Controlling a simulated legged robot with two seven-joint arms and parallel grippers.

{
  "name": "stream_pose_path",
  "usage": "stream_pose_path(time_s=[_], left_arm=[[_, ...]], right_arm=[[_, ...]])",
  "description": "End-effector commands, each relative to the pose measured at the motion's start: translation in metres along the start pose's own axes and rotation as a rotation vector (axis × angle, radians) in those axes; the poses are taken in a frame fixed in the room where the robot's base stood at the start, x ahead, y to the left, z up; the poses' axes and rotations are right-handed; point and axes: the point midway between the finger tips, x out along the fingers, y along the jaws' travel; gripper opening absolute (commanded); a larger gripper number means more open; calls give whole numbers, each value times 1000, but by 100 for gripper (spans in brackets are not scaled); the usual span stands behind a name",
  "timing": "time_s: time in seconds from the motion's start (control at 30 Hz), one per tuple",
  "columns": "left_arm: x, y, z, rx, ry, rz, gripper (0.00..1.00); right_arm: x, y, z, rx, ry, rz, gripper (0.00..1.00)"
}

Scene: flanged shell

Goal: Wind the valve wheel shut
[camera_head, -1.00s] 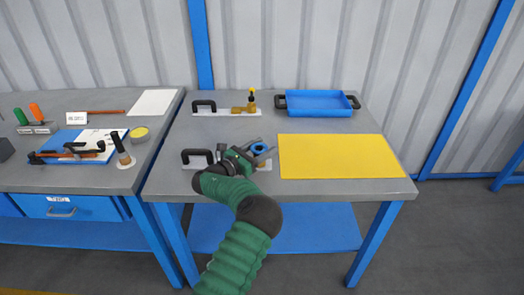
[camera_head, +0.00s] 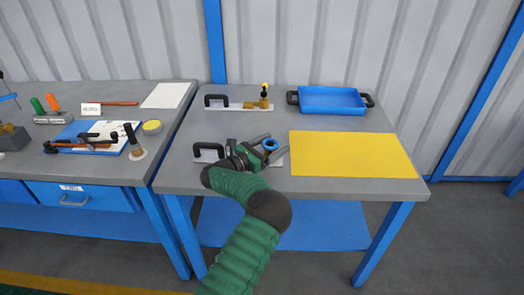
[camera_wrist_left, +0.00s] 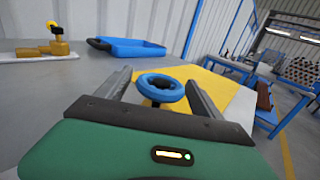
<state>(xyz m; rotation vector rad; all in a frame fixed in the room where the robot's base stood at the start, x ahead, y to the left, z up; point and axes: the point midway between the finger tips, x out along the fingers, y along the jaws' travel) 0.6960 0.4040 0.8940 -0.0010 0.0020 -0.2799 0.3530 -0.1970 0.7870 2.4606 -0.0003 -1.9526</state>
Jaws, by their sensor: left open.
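The blue valve wheel (camera_head: 270,144) sits on a plate with a black handle (camera_head: 209,149) near the front of the right-hand workbench. My left gripper (camera_head: 267,144) is open, with its fingers on either side of the wheel. In the left wrist view the wheel (camera_wrist_left: 161,87) shows between the two spread fingers, its rim close to the right finger. I cannot tell whether a finger touches it. The valve's body under the wheel is mostly hidden by my gripper. My right gripper is not in view.
A yellow mat (camera_head: 350,154) lies just right of the valve. A blue tray (camera_head: 332,100) stands behind it. A second plate with a brass fitting (camera_head: 264,101) lies at the back. The left bench holds tools and a blue clipboard (camera_head: 92,138).

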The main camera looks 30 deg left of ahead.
Motion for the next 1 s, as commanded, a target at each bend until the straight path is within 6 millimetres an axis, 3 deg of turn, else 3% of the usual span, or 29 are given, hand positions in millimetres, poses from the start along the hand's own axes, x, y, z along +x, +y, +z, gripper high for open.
stream_pose_path(time_s=[0.17, 0.5, 0.7, 1.0], left_arm=[[-40, 2, 1, -1, 1, 7, 76], [-138, 1, -2, -2, 3, 5, 76], [-159, 2, -2, -3, -1, 5, 76], [-161, 0, -2, -1, 2, -1, 76]], right_arm=[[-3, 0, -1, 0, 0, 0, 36], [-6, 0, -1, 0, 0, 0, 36], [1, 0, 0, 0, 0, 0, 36], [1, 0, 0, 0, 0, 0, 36]])
